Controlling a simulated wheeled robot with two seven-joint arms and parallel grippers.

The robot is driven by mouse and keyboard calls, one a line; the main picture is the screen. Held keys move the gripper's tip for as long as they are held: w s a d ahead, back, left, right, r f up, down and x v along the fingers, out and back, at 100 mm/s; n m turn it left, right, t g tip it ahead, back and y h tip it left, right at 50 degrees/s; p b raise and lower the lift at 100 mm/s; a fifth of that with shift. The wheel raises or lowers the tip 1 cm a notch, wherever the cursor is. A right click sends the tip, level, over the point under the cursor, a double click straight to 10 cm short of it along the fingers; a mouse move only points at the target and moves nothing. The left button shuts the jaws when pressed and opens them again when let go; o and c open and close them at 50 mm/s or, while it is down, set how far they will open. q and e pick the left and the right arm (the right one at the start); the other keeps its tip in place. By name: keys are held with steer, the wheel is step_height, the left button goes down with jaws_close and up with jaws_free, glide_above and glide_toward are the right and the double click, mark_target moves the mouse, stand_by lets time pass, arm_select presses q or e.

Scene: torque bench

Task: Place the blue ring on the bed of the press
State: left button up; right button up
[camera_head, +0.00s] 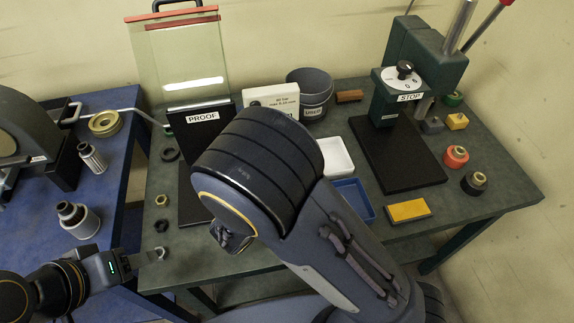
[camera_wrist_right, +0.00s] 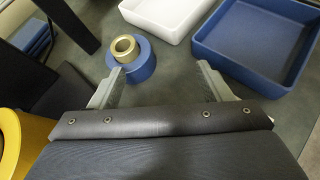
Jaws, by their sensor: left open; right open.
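The blue ring (camera_wrist_right: 142,68), a thick blue disc with a brass-coloured collar (camera_wrist_right: 125,47) at its centre, sits on the bench in the right wrist view. In the head view it does not show; my right arm covers the middle of the bench. My right gripper (camera_wrist_right: 160,72) is open and empty, its left fingertip close to the ring's near edge; contact cannot be told. The green press (camera_head: 423,65) stands at the back right with its flat black bed (camera_head: 405,165), which looks bare. My left gripper (camera_head: 158,255) is open and empty at the bench's front left.
A white tray (camera_head: 338,158) and a blue tray (camera_head: 352,200) lie left of the press. A yellow block (camera_head: 408,210) is in front. Red (camera_head: 455,157) and black (camera_head: 474,182) parts stand right of the bed. A PROOF stand (camera_head: 205,125) with a clear screen is at left.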

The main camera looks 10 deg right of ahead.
steer(key=w+a+n+t, duration=0.1)
steer(key=w+a+f+n+t, duration=0.1)
steer(key=n, duration=0.1)
steer(key=shift+a+y, duration=0.2)
steer(key=shift+y, duration=0.1)
steer(key=shift+w+a+f+n, duration=0.1)
steer(key=shift+w+f+n, duration=0.1)
steer(key=shift+w+n, duration=0.1)
steer(key=x, duration=0.2)
steer(key=p+x, duration=0.1)
steer(key=x, duration=0.4)
steer(key=shift+w+d+r, duration=0.2)
steer(key=shift+d+r, duration=0.05)
steer(key=shift+r, duration=0.1)
steer(key=c, duration=1.4)
steer(key=shift+r, duration=0.5)
step_height(320, 180, up, 2)
steer(key=shift+r, duration=0.1)
steer(key=s+d+r, duration=0.1)
steer(key=s+r, duration=0.2)
steer(key=s, duration=0.1)
steer(key=s+d+r, duration=0.2)
steer(key=s+r, duration=0.1)
steer(key=s, duration=0.1)
steer(key=s+d+r, duration=0.1)
steer(key=s+r, duration=0.2)
steer(key=s, duration=0.2)
steer(key=shift+s+d+r, duration=0.1)
steer(key=shift+d+r, duration=0.1)
steer(key=shift+r, duration=0.15)
